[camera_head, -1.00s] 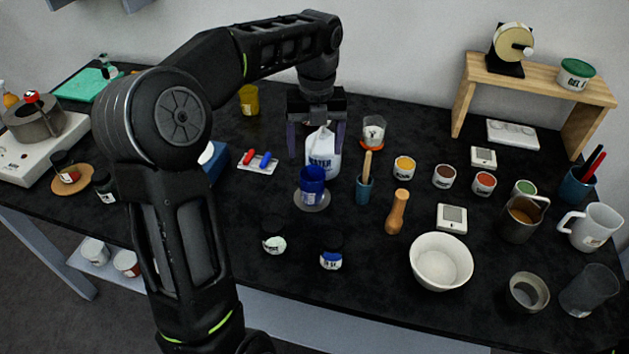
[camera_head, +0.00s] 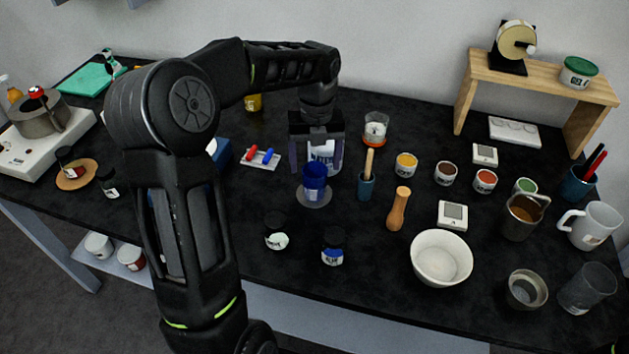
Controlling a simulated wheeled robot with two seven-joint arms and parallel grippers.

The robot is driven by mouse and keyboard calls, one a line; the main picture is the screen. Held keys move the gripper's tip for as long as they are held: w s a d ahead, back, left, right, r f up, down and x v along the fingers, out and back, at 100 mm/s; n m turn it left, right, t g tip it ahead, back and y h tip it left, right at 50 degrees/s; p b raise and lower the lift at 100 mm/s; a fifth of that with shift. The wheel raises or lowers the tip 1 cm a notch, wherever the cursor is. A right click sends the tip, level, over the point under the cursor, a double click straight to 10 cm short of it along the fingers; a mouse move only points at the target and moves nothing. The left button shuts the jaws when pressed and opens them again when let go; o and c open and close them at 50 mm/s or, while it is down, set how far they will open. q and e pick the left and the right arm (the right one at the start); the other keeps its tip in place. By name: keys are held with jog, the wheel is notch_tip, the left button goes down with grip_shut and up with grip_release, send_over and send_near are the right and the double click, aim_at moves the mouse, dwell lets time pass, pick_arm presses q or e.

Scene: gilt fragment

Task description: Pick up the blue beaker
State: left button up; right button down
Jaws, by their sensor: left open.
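The blue beaker (camera_head: 314,183) stands upright on a small grey disc (camera_head: 313,199) near the middle of the black table. My left gripper (camera_head: 317,170) points down, with its two fingers apart, just behind and above the beaker. The fingers show to either side of the white water bottle (camera_head: 325,156), which stands behind the beaker and is partly hidden by the gripper. I cannot tell whether the fingers touch the beaker or the bottle. My right gripper is not in view.
A white bowl (camera_head: 441,258) and wooden pestle (camera_head: 398,208) are to the right. A red-and-blue-marked card (camera_head: 261,158) lies left.

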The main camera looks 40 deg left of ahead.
pick_arm(q)
jog(key=shift+f, duration=0.95)
grip_shut()
dwell(0.5)
